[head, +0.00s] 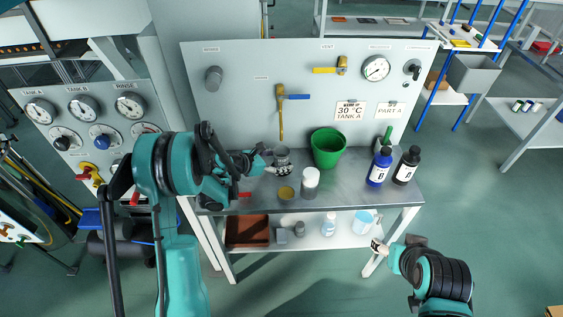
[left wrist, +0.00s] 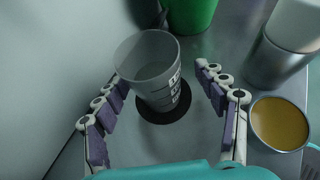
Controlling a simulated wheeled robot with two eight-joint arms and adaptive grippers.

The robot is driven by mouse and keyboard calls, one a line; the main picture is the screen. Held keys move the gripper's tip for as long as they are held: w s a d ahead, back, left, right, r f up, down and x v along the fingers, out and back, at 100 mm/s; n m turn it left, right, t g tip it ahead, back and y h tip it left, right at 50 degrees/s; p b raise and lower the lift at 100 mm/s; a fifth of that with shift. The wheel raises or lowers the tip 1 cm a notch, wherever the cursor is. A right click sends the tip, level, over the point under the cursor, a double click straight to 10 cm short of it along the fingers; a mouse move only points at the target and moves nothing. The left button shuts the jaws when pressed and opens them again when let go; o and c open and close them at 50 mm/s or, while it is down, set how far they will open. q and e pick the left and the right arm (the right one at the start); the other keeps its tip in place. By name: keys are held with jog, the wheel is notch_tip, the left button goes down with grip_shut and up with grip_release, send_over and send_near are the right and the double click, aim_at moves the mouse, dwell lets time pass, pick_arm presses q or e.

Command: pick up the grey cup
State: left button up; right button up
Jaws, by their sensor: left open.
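The grey cup (head: 282,155) stands upright on the metal bench at the foot of the panel. In the left wrist view the grey cup (left wrist: 152,70) has dark print on its side and stands over a dark round patch (left wrist: 165,108). My left gripper (head: 271,166) is open, with its fingers low on either side of the cup. In the left wrist view there is a visible gap between the cup and the right finger; contact on the left side is unclear. My right gripper (head: 379,247) is in front of the bench at lower right, too small to read.
A green bucket (head: 327,148) stands just right of the cup. A tin with yellowish contents (head: 285,194) and a white-topped container (head: 310,181) stand in front. Blue (head: 379,167) and black (head: 406,166) bottles stand farther right. The panel (head: 228,112) rises close behind.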

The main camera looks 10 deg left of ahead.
pick_arm(q)
jog(key=b+x, duration=0.2)
jog(key=x, duration=0.3)
jog(key=shift+w+r, duration=0.1)
jog(key=shift+w, duration=0.2)
jog(key=shift+r, duration=0.15)
jog(key=c, duration=1.4)
jog(key=shift+c, duration=0.3)
